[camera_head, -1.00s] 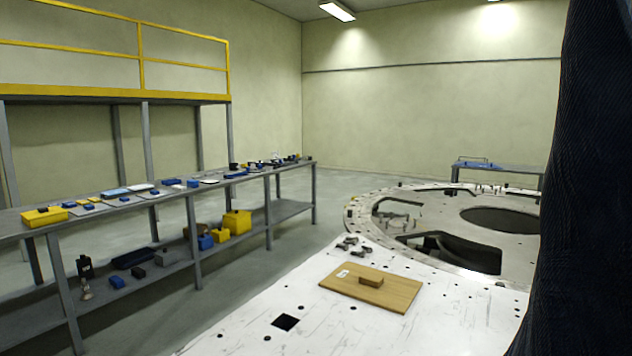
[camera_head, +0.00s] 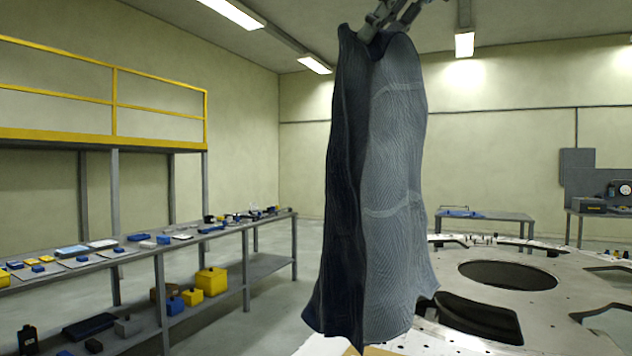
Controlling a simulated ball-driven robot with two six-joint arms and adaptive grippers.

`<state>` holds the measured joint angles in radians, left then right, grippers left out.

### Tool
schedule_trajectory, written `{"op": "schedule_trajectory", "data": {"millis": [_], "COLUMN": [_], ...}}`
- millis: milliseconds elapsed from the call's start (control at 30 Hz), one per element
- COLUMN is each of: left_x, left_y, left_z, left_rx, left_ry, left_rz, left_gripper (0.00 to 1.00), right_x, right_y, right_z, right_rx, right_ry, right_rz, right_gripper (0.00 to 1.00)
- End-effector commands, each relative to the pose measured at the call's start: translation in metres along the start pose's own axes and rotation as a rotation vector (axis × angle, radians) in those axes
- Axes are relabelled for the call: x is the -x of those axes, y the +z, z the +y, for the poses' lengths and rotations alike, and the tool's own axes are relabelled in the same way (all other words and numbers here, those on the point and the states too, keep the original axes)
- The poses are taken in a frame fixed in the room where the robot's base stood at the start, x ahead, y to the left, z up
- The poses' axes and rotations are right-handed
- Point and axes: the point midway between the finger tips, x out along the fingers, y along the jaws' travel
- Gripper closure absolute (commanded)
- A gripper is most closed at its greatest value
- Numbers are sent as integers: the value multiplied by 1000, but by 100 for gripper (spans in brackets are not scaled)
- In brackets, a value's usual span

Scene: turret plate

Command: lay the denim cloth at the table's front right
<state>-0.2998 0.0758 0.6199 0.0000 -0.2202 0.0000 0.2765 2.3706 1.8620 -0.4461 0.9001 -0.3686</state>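The denim cloth (camera_head: 395,190) hangs in long folds in the middle of the head view, dark blue on its left side and grey-blue on its right. My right gripper (camera_head: 383,32) is at the top of the picture, shut on the cloth's upper edge. The cloth's lower edge hangs in front of the white table (camera_head: 455,340), and I cannot tell whether it touches the top. The cloth hides much of the table's near part. Only a sliver of the wooden board (camera_head: 375,351) shows below the cloth. My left gripper is not in view.
The white plate has a large round hole (camera_head: 508,275) and a dark cutout (camera_head: 470,318) to the right of the cloth. A long grey bench (camera_head: 160,251) with small blue and yellow items stands at left. Another bench (camera_head: 490,216) stands at the back right.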

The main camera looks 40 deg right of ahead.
Motion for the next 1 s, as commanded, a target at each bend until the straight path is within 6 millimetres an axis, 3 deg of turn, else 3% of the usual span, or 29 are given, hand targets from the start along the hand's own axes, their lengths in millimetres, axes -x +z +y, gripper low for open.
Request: {"op": "schedule_trajectory", "data": {"millis": [267,467,633,800,1000], "left_x": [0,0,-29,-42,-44], "left_y": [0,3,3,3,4], "left_z": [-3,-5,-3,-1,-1], "left_rx": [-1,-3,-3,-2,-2], "left_ry": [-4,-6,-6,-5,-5], "left_rz": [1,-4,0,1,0], "left_gripper": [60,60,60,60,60], "right_x": [-19,-49,-75,-84,-86], "right_y": [-12,-42,-67,-76,-78], "right_z": [-1,-2,-4,-5,-5], "right_rx": [11,11,10,10,10], "right_ry": [-36,-29,-37,-37,-37], "right_rz": [83,81,82,81,81], "right_gripper": [100,100,100,100,100]}}
